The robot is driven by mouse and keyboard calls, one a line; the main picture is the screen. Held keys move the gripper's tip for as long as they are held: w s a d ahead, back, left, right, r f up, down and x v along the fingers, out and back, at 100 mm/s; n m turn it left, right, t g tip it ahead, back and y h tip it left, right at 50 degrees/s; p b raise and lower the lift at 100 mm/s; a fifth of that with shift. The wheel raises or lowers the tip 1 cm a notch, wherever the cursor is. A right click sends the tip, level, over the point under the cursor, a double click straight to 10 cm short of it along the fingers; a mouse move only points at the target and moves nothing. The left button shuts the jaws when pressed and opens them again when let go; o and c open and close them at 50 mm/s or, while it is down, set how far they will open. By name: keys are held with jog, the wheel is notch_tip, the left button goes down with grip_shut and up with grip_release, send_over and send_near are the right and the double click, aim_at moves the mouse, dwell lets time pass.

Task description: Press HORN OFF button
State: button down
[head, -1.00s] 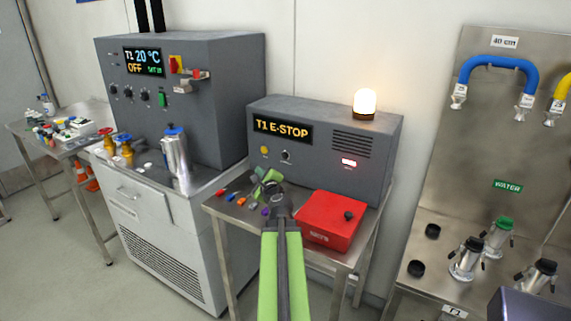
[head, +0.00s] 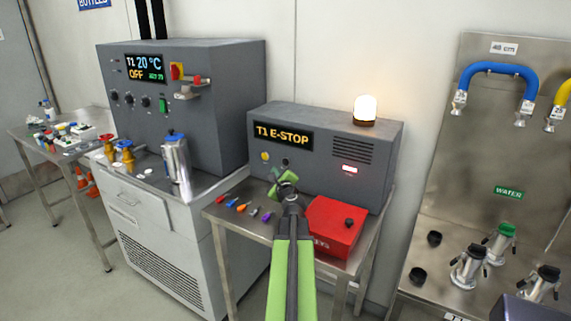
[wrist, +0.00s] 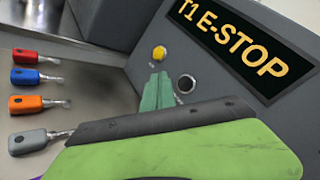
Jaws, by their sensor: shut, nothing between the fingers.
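The grey alarm box (head: 376,160) stands on a small steel table, its display (head: 283,135) reading "T1 E-STOP". A yellow button (head: 264,156) sits below the display on its front, with a dark round control (head: 285,162) to its right. In the wrist view the yellow button (wrist: 160,53) and the dark control (wrist: 187,84) show close to my fingertips. Their labels are too small or hidden to read. My green gripper (head: 277,181) is shut and empty, just in front of the panel below these two controls. In the wrist view my fingertips (wrist: 157,92) point up toward them; contact cannot be told.
A lit beacon (head: 365,108) stands on the box. A red case (head: 336,226) lies on the table right of my arm. Several coloured keys or tags, including a red one (wrist: 25,56), lie to the left. A larger grey control unit (head: 215,90) stands left.

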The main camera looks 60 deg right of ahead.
jog(key=shift+d, duration=2.2)
jog(key=shift+d, duration=0.4)
jog(key=shift+d, duration=0.4)
dwell(0.6)
jog(key=shift+a, duration=0.8)
jog(key=a, duration=0.5)
dwell(0.3)
